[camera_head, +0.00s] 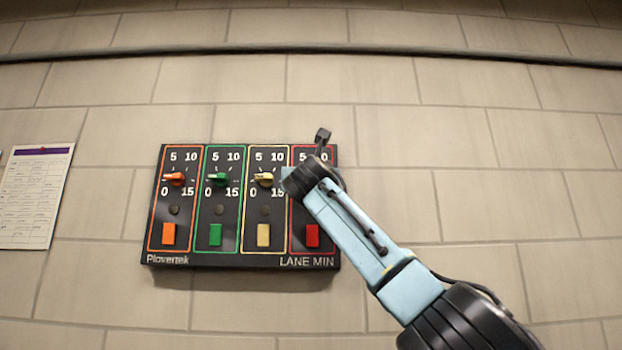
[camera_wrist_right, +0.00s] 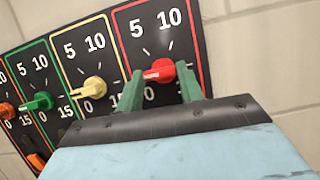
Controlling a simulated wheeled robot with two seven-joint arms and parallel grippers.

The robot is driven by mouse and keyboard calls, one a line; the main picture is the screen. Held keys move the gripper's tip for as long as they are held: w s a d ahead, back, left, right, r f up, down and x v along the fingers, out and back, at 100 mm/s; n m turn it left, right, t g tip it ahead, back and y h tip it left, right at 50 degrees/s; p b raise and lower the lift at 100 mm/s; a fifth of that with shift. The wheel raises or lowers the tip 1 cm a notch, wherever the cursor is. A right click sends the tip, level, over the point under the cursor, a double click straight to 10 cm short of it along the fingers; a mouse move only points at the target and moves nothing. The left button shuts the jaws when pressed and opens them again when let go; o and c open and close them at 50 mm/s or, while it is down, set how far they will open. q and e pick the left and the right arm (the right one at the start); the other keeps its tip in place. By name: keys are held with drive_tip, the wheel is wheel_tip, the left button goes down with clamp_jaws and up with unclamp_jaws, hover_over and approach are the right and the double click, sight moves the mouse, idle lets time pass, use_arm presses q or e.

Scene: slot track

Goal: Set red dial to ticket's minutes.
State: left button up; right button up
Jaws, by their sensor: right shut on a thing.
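The dark panel (camera_head: 225,258) on the wall has orange, green, cream and red lanes, each dial marked 0, 5, 10, 15. The red dial (camera_wrist_right: 158,71) is in the right lane; its pale pointer end faces left, between 0 and 5. My right gripper (camera_wrist_right: 159,76) is shut on it, with a green finger on each side. In the head view my right arm hides the red dial and much of its scale. A paper sheet with a purple header (camera_head: 33,197) hangs at the far left; its text is too small to read, and I cannot tell if it is the ticket. My left gripper is not in view.
The orange dial (camera_head: 174,179), green dial (camera_head: 217,180) and cream dial (camera_head: 264,180) sit left of the red one. Each lane has a coloured button, including the red button (camera_head: 312,236) below my gripper. The tiled wall right of the panel is bare.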

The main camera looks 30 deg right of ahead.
drive_tip(key=m+h, duration=0.1)
drive_tip(key=m, duration=0.1)
drive_tip(key=m+g+h, duration=0.1)
drive_tip(key=m, duration=0.2)
drive_tip(key=shift+a+r+m+g, duration=0.2)
drive_tip(key=shift+m+g, duration=0.1)
drive_tip(key=o, duration=1)
drive_tip(key=shift+f, duration=0.1)
drive_tip(key=b+v, duration=1.2)
drive_tip(key=v, duration=0.1)
drive_tip(key=shift+s+b, duration=0.15)
drive_tip(key=shift+b, duration=0.2)
